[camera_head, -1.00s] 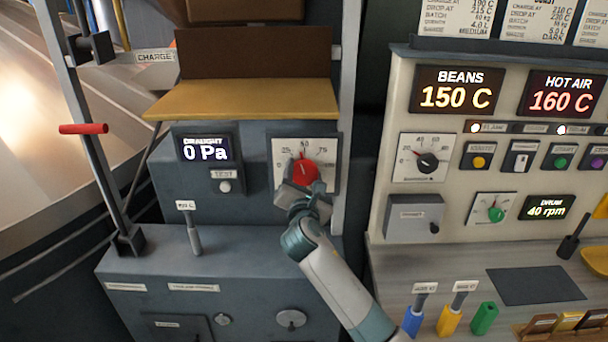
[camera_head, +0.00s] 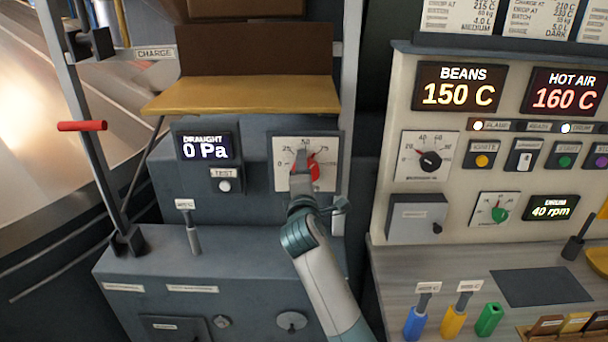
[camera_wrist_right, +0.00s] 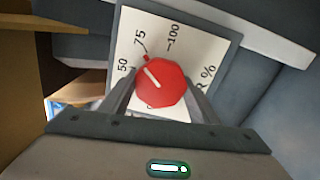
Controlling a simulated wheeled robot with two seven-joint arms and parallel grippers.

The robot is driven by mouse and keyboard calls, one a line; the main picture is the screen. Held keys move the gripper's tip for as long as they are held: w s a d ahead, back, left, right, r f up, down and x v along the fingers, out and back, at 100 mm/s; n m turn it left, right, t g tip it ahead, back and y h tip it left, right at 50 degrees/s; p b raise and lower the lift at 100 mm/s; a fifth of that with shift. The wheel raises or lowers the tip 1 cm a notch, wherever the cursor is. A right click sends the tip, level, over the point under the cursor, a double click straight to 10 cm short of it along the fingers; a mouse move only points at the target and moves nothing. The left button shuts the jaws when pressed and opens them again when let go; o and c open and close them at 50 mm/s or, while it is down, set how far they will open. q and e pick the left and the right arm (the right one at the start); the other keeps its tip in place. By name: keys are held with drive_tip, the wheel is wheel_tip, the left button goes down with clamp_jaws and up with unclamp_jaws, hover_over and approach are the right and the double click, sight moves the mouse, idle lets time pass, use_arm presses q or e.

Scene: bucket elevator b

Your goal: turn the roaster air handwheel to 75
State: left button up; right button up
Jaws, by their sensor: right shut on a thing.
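The red handwheel (camera_head: 314,170) sits on a white dial plate (camera_head: 281,181) marked 25, 50 and 75, below the yellow ledge. My right gripper (camera_head: 303,168) is shut on it and hides part of it in the head view. In the right wrist view the red knob (camera_wrist_right: 160,84) is between my two fingers. Its white line points up-left, between the 50 and 75 marks. A small red tip at the knob's edge points close to 75. The low end of the scale is hidden there. My left gripper is not in view.
Left of the dial is the draught display (camera_head: 206,147) reading 0 Pa, with a test button (camera_head: 224,186) below. The yellow ledge (camera_head: 240,96) juts out above. The control panel (camera_head: 398,112) stands right. A red-handled lever (camera_head: 82,126) stands far left.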

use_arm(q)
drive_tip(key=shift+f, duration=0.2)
use_arm(e)
drive_tip(key=shift+m, duration=0.7)
drive_tip(key=o, duration=1.1)
drive_tip(key=shift+c, duration=0.2)
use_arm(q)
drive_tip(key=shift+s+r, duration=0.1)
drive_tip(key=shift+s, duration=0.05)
